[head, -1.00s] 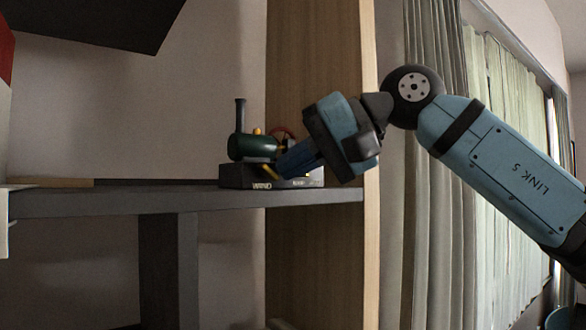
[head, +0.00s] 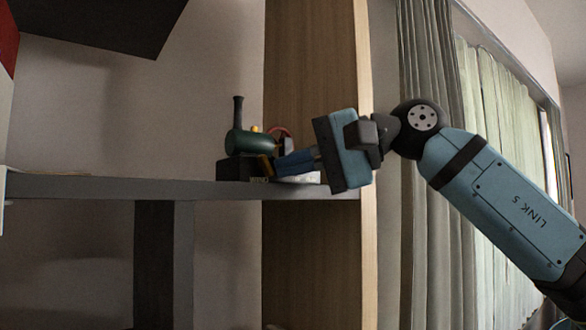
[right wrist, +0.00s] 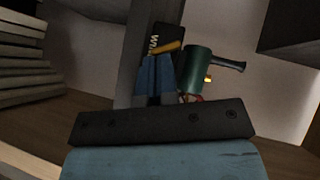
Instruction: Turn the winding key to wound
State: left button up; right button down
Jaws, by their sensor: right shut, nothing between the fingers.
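A small model engine with a dark green barrel (head: 251,143) and a black chimney stands on a black base (head: 234,170) at the right part of the shelf. A yellow bar (head: 265,167), which looks like the winding key, sits low at its front. It also shows in the right wrist view (right wrist: 169,47). My right gripper (head: 276,165) is shut and empty, its blue fingertips against or very close to the bar; contact is not clear. White lettering on the base, starting with W (right wrist: 154,42), is partly hidden by the fingers. My left gripper is out of view.
The grey shelf (head: 110,188) is largely clear left of the engine. A wooden upright panel (head: 315,60) rises close behind it, with curtains (head: 425,200) to the right. A dark panel (head: 110,22) hangs at the upper left.

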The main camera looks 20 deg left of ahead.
jog(key=shift+f, duration=0.15)
jog(key=shift+m+y+b, duration=0.3)
jog(key=shift+y+b, duration=0.1)
jog(key=shift+b, duration=0.05)
jog(key=shift+f+g+b, duration=0.1)
jog(key=shift+g+b, duration=0.2)
dwell(0.9)
